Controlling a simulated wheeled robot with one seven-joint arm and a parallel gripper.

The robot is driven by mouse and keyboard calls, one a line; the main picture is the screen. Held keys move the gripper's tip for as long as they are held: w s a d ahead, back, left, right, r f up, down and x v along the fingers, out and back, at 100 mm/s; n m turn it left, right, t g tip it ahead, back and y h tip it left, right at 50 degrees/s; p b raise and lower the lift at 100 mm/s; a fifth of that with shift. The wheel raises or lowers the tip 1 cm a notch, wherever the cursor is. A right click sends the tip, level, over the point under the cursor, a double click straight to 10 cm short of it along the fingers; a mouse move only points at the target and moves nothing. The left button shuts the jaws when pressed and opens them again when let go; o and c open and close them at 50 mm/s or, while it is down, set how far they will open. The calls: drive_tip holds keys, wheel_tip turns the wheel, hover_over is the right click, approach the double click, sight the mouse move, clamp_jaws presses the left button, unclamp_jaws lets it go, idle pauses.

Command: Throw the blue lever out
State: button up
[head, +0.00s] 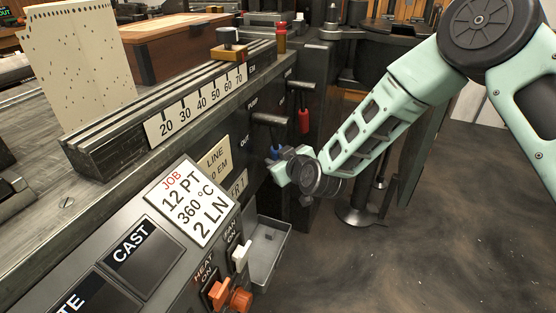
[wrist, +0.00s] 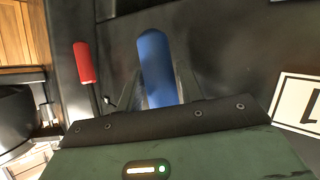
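The blue lever (wrist: 157,62) has a rounded handle that stands between my gripper's two dark fingers in the wrist view. In the head view only a small part of the blue lever (head: 273,153) shows beside my gripper (head: 280,165), at the front face of the machine. The fingers lie close along both sides of the handle. Whether they press on it cannot be made out. The lever's lower end is hidden by my gripper. The word OUT is printed on the machine face just left of the lever.
A red lever (head: 303,121) hangs farther along the machine face; it also shows left of the blue one in the wrist view (wrist: 84,63). A black bar handle (head: 270,119) juts out above. A grey open tray (head: 268,250) sits below.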

drive_tip(key=shift+w+a+f, duration=0.1)
drive_tip(key=shift+w+a, duration=0.05)
drive_tip(key=shift+w, duration=0.1)
clamp_jaws()
drive_tip(key=shift+s, duration=0.15)
drive_tip(key=s+a+m+g+p, duration=0.3)
drive_tip(key=s+g+p, duration=0.2)
drive_tip(key=s+p, duration=0.2)
drive_tip(key=shift+s+g+y, duration=0.3)
drive_tip(key=shift+s, duration=0.4)
drive_tip(key=shift+a, duration=0.1)
